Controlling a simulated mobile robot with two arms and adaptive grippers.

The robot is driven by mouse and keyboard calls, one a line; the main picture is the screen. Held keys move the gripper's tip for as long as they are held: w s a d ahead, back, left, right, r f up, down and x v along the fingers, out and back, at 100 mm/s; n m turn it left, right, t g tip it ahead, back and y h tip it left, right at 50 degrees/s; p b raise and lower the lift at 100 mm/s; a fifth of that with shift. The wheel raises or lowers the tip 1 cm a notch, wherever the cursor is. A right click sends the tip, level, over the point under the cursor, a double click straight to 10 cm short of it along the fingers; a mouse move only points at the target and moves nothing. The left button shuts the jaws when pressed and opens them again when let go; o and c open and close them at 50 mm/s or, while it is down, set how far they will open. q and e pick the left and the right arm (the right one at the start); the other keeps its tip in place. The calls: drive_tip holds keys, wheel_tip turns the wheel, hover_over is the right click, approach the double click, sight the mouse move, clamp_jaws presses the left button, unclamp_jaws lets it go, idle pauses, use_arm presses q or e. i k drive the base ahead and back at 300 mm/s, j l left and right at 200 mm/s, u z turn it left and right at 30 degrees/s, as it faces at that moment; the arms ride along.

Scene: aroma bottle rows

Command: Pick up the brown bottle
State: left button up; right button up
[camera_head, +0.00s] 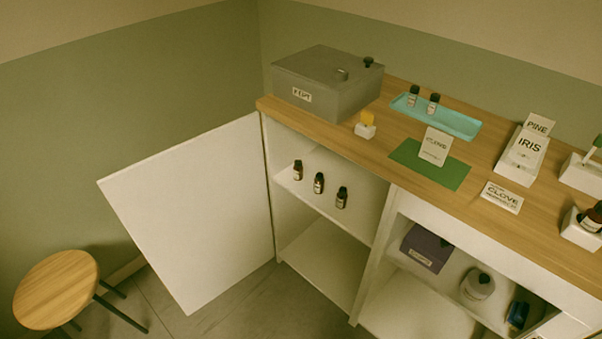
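Three small dark brown bottles with black caps and pale labels stand upright in a row on the upper shelf of the open cabinet: a left one (298,171), a middle one (319,184) and a right one (341,198). Another brown bottle (591,219) sits tilted in a white holder (577,236) at the right edge, partly cut off. Two dark bottles (413,97) (433,105) stand on a teal tray (465,126) on the counter; their colour is hard to tell. Neither of my grippers is in view.
The white cabinet door (190,210) stands open to the left, near a round wooden stool (57,288). A grey box (325,85), green mat (450,175) and CLOVE cards (502,197) are on the counter. The lower right shelf holds a purple box (426,248) and a jar (477,286).

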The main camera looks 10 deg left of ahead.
sight(298, 171)
drive_tip(key=i+j+z, duration=0.2)
drive_tip(key=j, duration=0.25)
drive_tip(key=j+z, duration=0.25)
drive_tip(key=j, duration=0.15)
drive_tip(key=i+j+z, duration=0.2)
drive_tip(key=j, duration=0.3)
drive_tip(key=k, duration=0.1)
